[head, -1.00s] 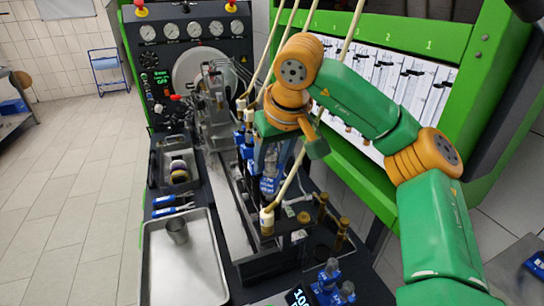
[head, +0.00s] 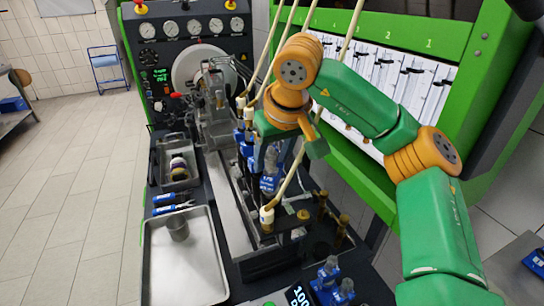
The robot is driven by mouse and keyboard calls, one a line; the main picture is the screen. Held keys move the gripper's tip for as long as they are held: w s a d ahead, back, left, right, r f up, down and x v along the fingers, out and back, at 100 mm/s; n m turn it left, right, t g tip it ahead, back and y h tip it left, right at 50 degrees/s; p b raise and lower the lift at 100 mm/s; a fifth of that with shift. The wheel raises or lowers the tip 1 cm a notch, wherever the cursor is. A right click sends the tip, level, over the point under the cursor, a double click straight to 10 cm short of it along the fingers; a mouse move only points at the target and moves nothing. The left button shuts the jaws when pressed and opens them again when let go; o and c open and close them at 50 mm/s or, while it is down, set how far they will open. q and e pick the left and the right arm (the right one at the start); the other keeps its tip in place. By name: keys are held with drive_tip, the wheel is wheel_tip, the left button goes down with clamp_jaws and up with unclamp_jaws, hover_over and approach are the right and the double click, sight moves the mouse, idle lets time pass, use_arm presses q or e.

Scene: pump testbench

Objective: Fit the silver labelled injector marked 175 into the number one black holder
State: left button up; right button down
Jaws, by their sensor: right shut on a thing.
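My right gripper (head: 268,154) points down over the middle of the bench, partly hidden by its own wrist. It is shut on an injector (head: 268,182) with a blue-and-white label, held roughly upright among the bench fittings. The marking on it is too small to read. Its lower end is hidden among dark fittings, so I cannot tell whether it touches or sits in a black holder. I cannot make out which holder is number one. My left gripper is not in view.
Cream hoses with end fittings (head: 267,217) hang around the gripper. Brass-topped posts (head: 322,205) stand to the right. Blue-and-silver parts (head: 330,280) stand at the front. A metal tray (head: 185,285) with a cup (head: 178,228) lies at left.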

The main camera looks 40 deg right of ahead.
drive_tip(key=shift+f+b, duration=0.3)
drive_tip(key=shift+f, duration=0.2)
drive_tip(key=c, duration=0.6)
unclamp_jaws()
drive_tip(key=shift+o, duration=0.2)
drive_tip(key=p+v, duration=0.5)
drive_tip(key=v, duration=0.6)
drive_tip(key=shift+p, duration=0.4)
